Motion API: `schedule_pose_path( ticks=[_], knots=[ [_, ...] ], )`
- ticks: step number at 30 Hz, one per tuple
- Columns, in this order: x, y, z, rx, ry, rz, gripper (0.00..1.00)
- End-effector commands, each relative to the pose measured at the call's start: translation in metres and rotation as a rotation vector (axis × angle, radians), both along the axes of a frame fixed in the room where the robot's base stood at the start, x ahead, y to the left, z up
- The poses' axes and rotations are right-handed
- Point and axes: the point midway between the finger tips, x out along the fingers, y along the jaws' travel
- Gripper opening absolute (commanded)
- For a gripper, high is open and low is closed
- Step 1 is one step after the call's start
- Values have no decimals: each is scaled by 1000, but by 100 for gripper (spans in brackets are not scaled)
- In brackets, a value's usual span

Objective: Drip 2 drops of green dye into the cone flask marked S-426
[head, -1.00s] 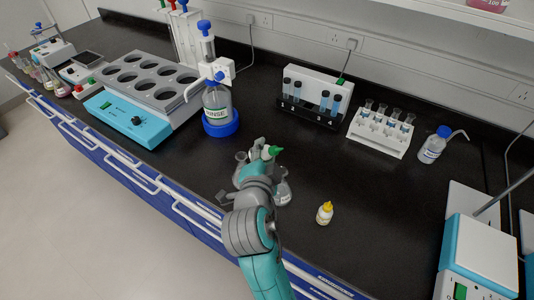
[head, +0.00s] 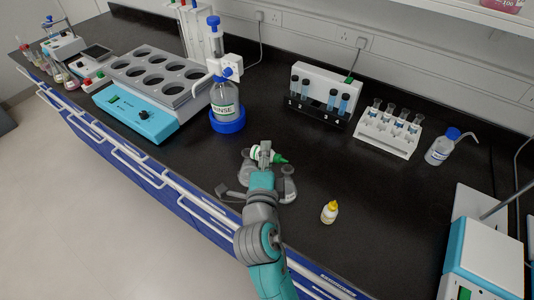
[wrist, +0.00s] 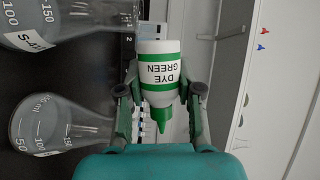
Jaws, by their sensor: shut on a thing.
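My gripper (head: 265,155) is shut on the green dye bottle, a white bottle with green bands and a green tip. In the wrist view the bottle (wrist: 160,75) sits between my gripper's fingers (wrist: 160,98), its label upside down. In the head view it lies roughly sideways above the flasks, its green tip (head: 281,160) pointing right and slightly down. Two clear cone flasks stand near it, one at left (head: 245,172) and one at right (head: 288,187). The wrist view shows an upper flask (wrist: 60,22) with a partly cut-off label starting with S, and a lower flask (wrist: 55,120) with no readable label.
A yellow-capped dropper bottle (head: 330,212) stands right of the flasks. A rinse bottle on a blue base (head: 227,122) stands behind left. Tube racks (head: 318,112) (head: 388,140) and a wash bottle (head: 440,150) are further back. The black bench is clear between them.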

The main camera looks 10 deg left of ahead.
Motion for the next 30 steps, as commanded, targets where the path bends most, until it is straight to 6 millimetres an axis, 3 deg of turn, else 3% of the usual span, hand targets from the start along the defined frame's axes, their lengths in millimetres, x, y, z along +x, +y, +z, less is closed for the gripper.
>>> schedule_pose_path(
  ticks=[11,21,30],
  knots=[
    [0,0,0,7,-2,0,16],
    [-1,-1,1,199,-45,0,16],
    [-1,-1,1,214,-49,0,16]
  ],
)
